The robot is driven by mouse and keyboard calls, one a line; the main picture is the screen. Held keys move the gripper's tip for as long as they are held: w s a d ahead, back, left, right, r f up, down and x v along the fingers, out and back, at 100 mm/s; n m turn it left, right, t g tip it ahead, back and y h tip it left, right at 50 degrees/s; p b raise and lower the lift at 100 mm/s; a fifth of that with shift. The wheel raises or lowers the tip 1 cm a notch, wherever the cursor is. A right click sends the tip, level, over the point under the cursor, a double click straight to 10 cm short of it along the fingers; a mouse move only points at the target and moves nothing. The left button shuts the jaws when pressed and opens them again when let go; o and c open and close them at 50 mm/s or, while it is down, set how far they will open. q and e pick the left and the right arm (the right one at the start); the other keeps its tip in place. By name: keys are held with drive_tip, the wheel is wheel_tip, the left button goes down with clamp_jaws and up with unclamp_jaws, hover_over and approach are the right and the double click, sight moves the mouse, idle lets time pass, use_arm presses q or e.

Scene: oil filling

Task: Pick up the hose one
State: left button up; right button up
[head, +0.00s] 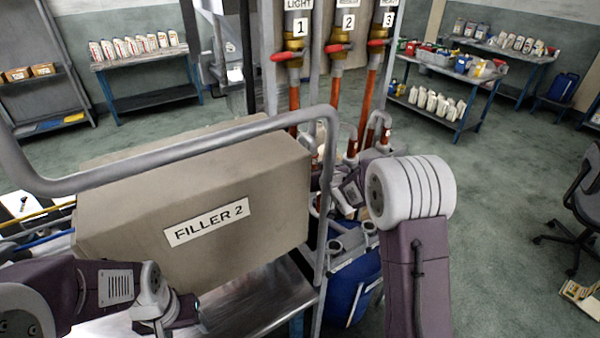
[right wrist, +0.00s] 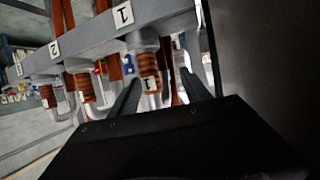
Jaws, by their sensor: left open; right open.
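Hoses two (right wrist: 84,85) and three (right wrist: 48,97) hang to the left on the rail. The FILLER 2 box (head: 130,215) and a grey tube frame (head: 328,160) stand close beside my right arm. A blue container (head: 350,285) is below. Open floor lies right.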

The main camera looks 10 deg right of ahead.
sight(314, 165)
drive_tip(key=w+f+p, duration=0.1)
drive_tip(key=w+d+f, duration=0.1)
drive_tip(key=w, duration=0.1)
drive_tip(key=shift+w+d+p, duration=0.2)
drive_tip(key=shift+w+p, duration=0.05)
drive_tip(key=shift+p, duration=0.1)
drive_tip(key=shift+w+a+f, duration=0.1)
drive_tip(key=shift+w+a, duration=0.1)
drive_tip(key=w, duration=0.1)
drive_tip(key=w+p, duration=0.1)
drive_tip(key=p, duration=0.1)
drive_tip(key=shift+w+d+f, duration=0.25)
drive_tip(key=shift+w+d, duration=0.05)
drive_tip(key=shift+w, duration=0.1)
use_arm(q)
drive_tip(key=r, duration=0.2)
drive_tip(key=d+r, duration=0.1)
drive_tip(key=r, duration=0.1)
drive_tip(key=shift+w+r+p, duration=0.2)
drive_tip(key=shift+r+p, duration=0.1)
drive_tip(key=shift+p, duration=0.05)
use_arm(e)
drive_tip(key=x, duration=0.2)
drive_tip(key=shift+w+a+f, duration=0.15)
drive_tip(key=shift+f, duration=0.2)
clamp_jaws()
use_arm(q)
drive_tip(key=shift+d, duration=0.1)
use_arm(e)
drive_tip(key=shift+r, duration=0.1)
